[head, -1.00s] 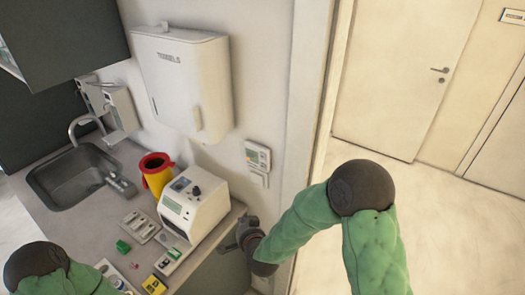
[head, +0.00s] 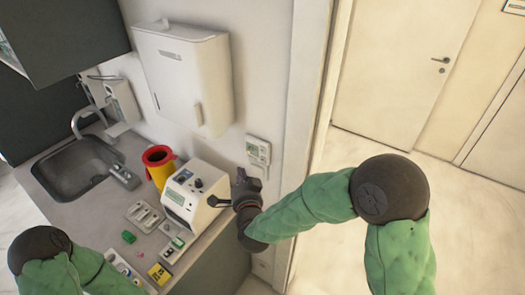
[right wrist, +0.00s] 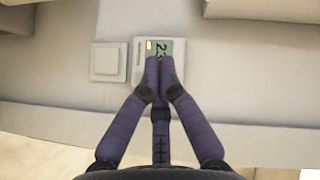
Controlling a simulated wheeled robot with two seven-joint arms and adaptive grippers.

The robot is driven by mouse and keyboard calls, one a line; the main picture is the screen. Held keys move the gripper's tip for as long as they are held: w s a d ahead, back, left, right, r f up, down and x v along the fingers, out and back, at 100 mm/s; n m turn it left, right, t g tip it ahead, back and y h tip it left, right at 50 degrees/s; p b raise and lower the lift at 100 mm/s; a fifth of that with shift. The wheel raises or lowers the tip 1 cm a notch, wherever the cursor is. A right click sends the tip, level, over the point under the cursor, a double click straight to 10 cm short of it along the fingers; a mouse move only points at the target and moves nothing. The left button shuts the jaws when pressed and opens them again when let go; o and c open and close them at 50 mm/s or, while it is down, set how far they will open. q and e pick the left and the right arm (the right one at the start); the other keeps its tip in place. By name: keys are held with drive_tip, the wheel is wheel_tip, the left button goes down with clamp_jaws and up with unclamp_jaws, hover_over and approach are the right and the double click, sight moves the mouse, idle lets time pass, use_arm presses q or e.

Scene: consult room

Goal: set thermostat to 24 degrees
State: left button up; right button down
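The thermostat (head: 258,147) is a small white wall unit with a grey-green display, mounted beside the door frame. In the right wrist view, the thermostat (right wrist: 138,62) shows a small orange patch and sideways digits that look like 23, partly covered by my fingertips. My right gripper (head: 241,180) is just below the thermostat in the head view. Its fingertips (right wrist: 160,72) are together with nothing between them, in front of the display's edge. I cannot tell whether they touch it. My left arm shows at the lower left, but its gripper is not in view.
A white plate (right wrist: 108,62) sits beside the thermostat. A towel dispenser (head: 182,80) hangs above the counter. A white device (head: 190,195), a yellow bin with a red rim (head: 158,167) and a sink (head: 77,170) are to the left. The door frame (head: 307,110) stands right of the thermostat.

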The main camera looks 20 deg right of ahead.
sight(263, 151)
drive_tip(key=shift+w+d, duration=0.1)
drive_tip(key=shift+d, duration=0.05)
drive_tip(key=shift+w+d+b, duration=0.15)
drive_tip(key=shift+w+d, duration=0.7)
drive_tip(key=shift+d, duration=0.25)
drive_tip(key=shift+w+d+b, duration=0.1)
drive_tip(key=shift+w+d, duration=0.8)
drive_tip(key=shift+d, duration=0.25)
drive_tip(key=shift+w+d+b, duration=0.15)
drive_tip(key=shift+w+d, duration=0.7)
drive_tip(key=shift+d, duration=0.25)
drive_tip(key=shift+w+d+f+b, duration=0.1)
drive_tip(key=shift+w+d+b, duration=0.15)
drive_tip(key=shift+b, duration=0.2)
